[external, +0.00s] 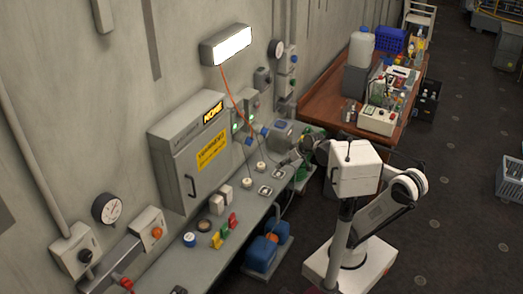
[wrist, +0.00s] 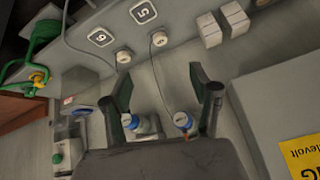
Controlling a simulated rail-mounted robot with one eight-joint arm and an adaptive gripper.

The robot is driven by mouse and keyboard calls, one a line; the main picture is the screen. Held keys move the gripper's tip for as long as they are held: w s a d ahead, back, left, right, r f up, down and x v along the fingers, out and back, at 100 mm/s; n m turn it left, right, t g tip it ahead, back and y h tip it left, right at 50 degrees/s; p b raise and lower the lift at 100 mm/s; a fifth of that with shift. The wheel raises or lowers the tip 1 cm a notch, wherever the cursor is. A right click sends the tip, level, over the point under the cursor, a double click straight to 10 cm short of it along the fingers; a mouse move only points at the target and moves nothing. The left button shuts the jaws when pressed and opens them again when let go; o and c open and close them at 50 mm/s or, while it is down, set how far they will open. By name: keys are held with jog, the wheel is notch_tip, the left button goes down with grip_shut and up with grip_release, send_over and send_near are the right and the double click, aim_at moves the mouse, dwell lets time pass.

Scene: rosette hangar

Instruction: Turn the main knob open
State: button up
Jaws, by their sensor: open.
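My gripper (wrist: 160,92) is open and empty in the wrist view, its two dark fingers spread over the wall and bench. I cannot tell whether either is the main knob. In the external view my gripper (external: 288,158) is by the wall above the far part of the bench. Blue round fittings (external: 249,141) are on the wall to its left. A black knob (external: 85,256) and an orange knob (external: 157,232) sit on boxes at the near left, far from my gripper.
A grey wall cabinet (external: 188,155) with a yellow label juts out left of my gripper. The grey bench (external: 207,258) carries white plugs, numbered plates and coloured blocks. A wooden table (external: 340,95) with bottles and crates stands behind. The floor on the right is mostly clear.

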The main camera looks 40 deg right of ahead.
jog(key=w+d+r+t+y+p, duration=0.2)
jog(key=w+d+r+p, duration=0.2)
jog(key=w+d+r, duration=0.7)
jog(key=w+d+r+t+y+p, duration=0.1)
jog(key=w+d+r+p, duration=0.2)
jog(key=w+d+r, duration=0.8)
jog(key=n+t+p, duration=0.1)
jog(key=t+p, duration=0.6)
jog(key=p, duration=0.3)
send_near(296, 59)
jog(key=x, duration=0.9)
jog(key=shift+w+d+f, duration=0.1)
jog(key=shift+w, duration=0.2)
jog(key=shift+c, duration=0.5)
